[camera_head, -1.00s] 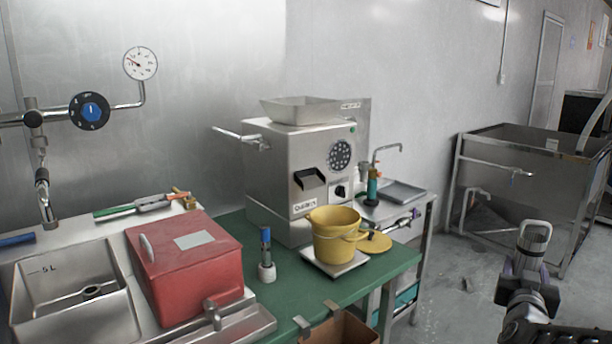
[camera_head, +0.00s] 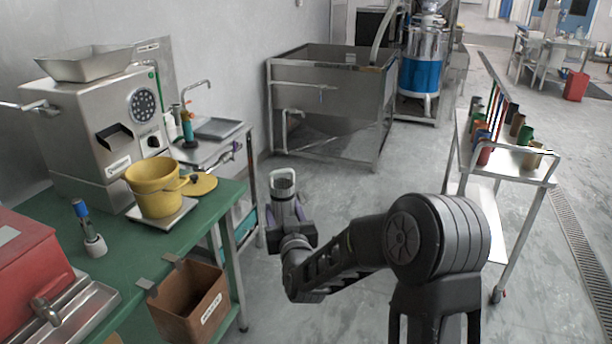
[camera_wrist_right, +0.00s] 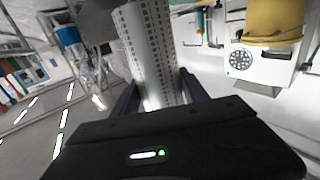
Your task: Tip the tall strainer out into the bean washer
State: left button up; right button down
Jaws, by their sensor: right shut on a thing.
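The tall strainer (camera_wrist_right: 150,45) is a pale metal cylinder full of small holes. In the right wrist view it stands between the two dark fingers of my right gripper (camera_wrist_right: 158,90), which is shut on it. In the head view the strainer (camera_head: 283,180) shows small and roughly upright above my right gripper (camera_head: 288,210), over open floor. Its contents are hidden. A large open steel tank (camera_head: 325,95) with a sloping underside stands beyond it against the wall; it looks like the bean washer, though no label shows. My left gripper is out of view.
On the left, a green table (camera_head: 115,245) holds the steel grinder (camera_head: 95,120) and a yellow bucket (camera_head: 155,190). A cardboard box (camera_head: 190,305) hangs at its edge. A trolley (camera_head: 520,165) with several coloured cylinders stands right. Floor between is clear.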

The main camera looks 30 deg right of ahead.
pick_arm(q)
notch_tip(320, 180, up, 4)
jog(key=p, duration=0.3)
pick_arm(e)
jog(key=s+a+f+n+y, duration=0.1)
jog(key=s+a+f+y, duration=0.1)
jog(key=a, duration=0.5)
jog(key=s+a+f+n+y, duration=0.2)
jog(key=a+y, duration=0.1)
jog(key=a, duration=0.5)
jog(key=shift+s+a+f+n+t+y, duration=0.2)
jog(key=shift+s+n+t+y, duration=0.1)
jog(key=shift+t, duration=0.1)
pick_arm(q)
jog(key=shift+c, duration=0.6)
